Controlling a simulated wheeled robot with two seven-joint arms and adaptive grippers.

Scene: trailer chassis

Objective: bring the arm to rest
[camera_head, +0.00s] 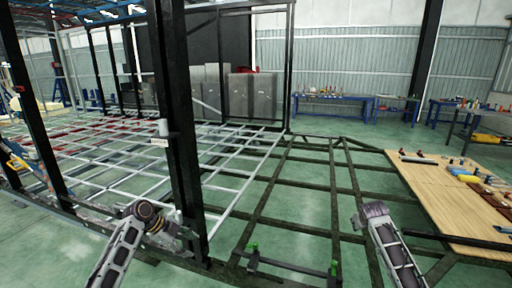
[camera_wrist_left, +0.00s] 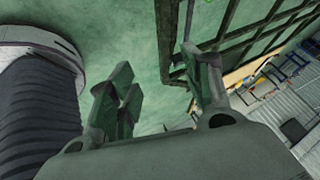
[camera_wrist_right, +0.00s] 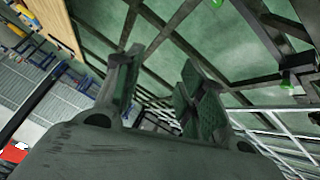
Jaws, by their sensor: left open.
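My left arm comes in at the lower left of the head view, and my left gripper (camera_head: 182,228) is beside the foot of a black upright post. In the left wrist view my left gripper (camera_wrist_left: 165,92) has its fingers spread, with nothing between them and green floor beyond. My right arm shows at the lower right of the head view; its gripper cannot be made out there. In the right wrist view my right gripper (camera_wrist_right: 160,88) has its fingers apart and empty, with dark frame bars beyond.
The black upright post (camera_head: 176,120) stands close to my left arm. The dark chassis frame (camera_head: 262,205) lies in front, with green clamps (camera_head: 252,250) on its near bar. A wooden table (camera_head: 432,190) with tools is at the right. Blue workbenches (camera_head: 335,100) stand behind.

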